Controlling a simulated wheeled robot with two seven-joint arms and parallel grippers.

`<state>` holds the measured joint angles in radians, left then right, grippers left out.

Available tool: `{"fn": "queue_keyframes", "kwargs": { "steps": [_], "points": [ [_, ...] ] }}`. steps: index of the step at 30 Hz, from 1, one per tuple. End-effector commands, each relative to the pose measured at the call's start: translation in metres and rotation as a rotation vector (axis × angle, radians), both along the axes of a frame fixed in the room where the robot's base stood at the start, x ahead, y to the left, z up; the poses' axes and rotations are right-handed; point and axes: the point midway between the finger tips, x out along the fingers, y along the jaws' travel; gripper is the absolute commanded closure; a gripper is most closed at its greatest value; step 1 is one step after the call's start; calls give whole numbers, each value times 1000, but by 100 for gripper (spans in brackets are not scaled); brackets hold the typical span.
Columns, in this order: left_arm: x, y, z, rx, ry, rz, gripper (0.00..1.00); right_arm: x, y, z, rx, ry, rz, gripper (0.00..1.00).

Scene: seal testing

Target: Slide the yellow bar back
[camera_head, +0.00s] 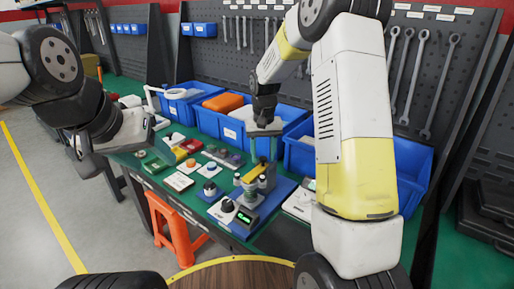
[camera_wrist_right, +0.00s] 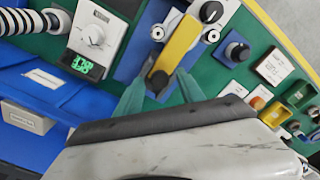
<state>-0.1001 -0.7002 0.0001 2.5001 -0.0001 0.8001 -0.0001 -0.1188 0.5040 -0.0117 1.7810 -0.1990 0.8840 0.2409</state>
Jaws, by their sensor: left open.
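In the head view the yellow bar (camera_head: 254,172) is small and partly hidden by the fixture. My right gripper (camera_wrist_right: 160,85) has its two teal fingers spread on either side of the bar's near end; I cannot tell whether they touch it. In the head view my right gripper (camera_head: 262,150) points down over the test device. My left gripper (camera_head: 84,160) is open and empty at the left, away from the device.
The device's blue base (camera_head: 262,220) carries a dial unit with a green digital display (camera_head: 243,219). Several small switches and coloured boxes (camera_head: 187,148) lie to its left on the green bench. Blue bins (camera_head: 215,120) stand behind, and an orange stool (camera_head: 172,232) stands in front.

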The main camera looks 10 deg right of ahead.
Motion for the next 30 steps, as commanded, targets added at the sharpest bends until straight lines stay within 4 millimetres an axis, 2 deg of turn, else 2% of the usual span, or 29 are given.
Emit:
{"fn": "queue_keyframes", "kwargs": {
  "steps": [1,6,7,30],
  "points": [
    [0,0,0,0,0,0,43,0,0,0,0,0,0,65],
    [0,0,0,0,0,0,43,0,0,0,0,0,0,98],
    [0,0,0,0,0,0,43,0,0,0,0,0,0,100],
    [0,0,0,0,0,0,43,0,0,1,0,-1,0,100]
  ]
}}
